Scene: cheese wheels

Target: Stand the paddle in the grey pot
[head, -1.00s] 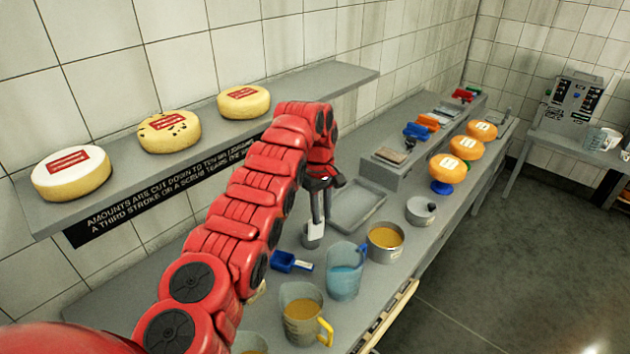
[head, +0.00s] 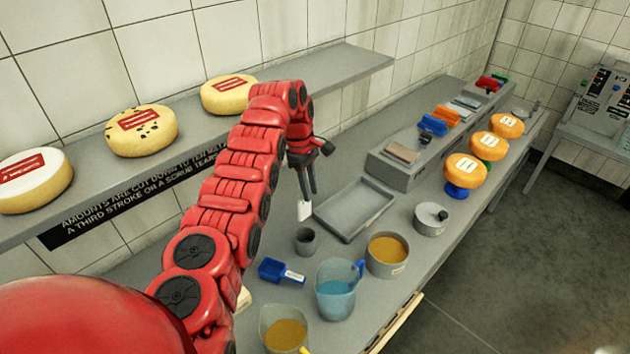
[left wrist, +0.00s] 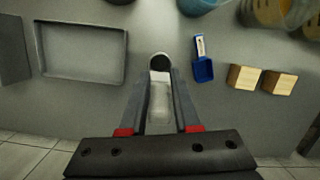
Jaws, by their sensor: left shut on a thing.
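The paddle (head: 304,211) is white. My left gripper (head: 308,192) is shut on it and points down, with the paddle's white end below the fingertips. The small grey pot (head: 306,241) stands upright on the counter, just below the paddle's end in the head view, with a small gap between them in that picture. In the left wrist view the paddle (left wrist: 160,100) lies between the fingers, and the dark mouth of the pot (left wrist: 160,61) shows just beyond its end. I cannot tell the exact height above the counter. My right gripper is not in view.
A blue scoop (head: 281,271), a jug of blue liquid (head: 336,300) and a pot of yellow liquid (head: 387,266) stand near the grey pot. An empty grey tray (head: 340,232) lies behind to the right. A shelf with cheese wheels (head: 141,130) runs along the wall.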

